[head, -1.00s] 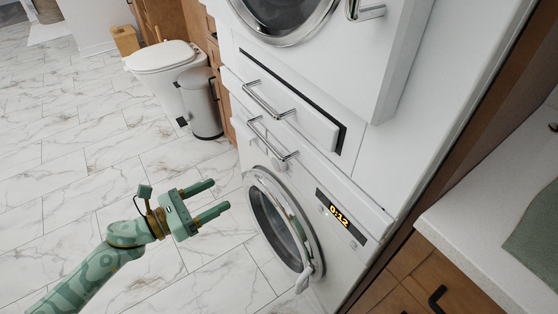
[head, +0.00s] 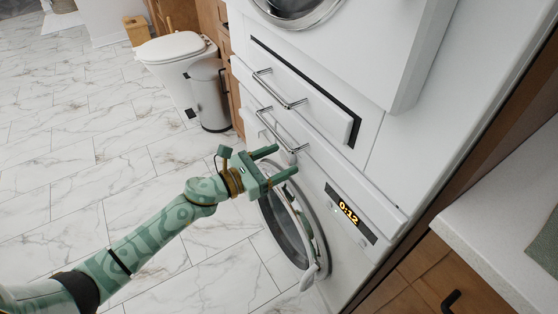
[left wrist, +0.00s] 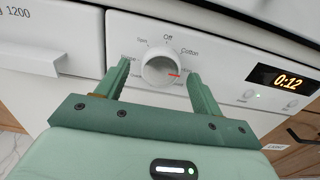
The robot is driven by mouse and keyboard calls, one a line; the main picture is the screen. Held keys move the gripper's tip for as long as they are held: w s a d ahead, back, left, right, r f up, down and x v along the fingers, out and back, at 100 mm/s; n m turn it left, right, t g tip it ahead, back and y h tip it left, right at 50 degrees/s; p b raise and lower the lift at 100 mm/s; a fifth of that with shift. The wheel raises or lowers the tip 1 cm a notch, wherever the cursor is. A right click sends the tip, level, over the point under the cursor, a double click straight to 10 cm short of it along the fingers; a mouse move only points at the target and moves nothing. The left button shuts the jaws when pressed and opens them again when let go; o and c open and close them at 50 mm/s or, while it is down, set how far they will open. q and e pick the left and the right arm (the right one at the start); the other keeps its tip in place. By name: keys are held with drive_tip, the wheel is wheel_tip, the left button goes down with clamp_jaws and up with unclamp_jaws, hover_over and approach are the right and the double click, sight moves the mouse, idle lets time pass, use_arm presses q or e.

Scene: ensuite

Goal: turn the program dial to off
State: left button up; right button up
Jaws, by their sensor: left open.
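The program dial (left wrist: 158,72) is a round white knob on the washer's front panel, seen in the left wrist view. Its red mark points right and slightly down, below the word Cotton. The word Off (left wrist: 168,37) is printed above the dial. My left gripper (head: 287,160) is open at the panel of the lower washing machine (head: 345,262). In the left wrist view its fingers (left wrist: 158,70) stand on either side of the dial; I cannot tell whether they touch it. In the head view the gripper hides most of the dial. My right gripper is out of view.
The display (head: 348,212) reads 0:12. Chrome drawer handles (head: 283,130) stick out just above the gripper. The washer's round door (head: 292,235) lies below. A counter (head: 500,235) is at right, with a bin (head: 209,95) and toilet (head: 176,50) behind. The marble floor at left is clear.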

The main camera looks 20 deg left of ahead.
use_arm(q)
drive_tip(key=shift+w+d, duration=0.15)
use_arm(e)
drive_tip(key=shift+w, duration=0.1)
use_arm(q)
drive_tip(key=shift+c, duration=0.4)
drive_tip(key=c, duration=0.9)
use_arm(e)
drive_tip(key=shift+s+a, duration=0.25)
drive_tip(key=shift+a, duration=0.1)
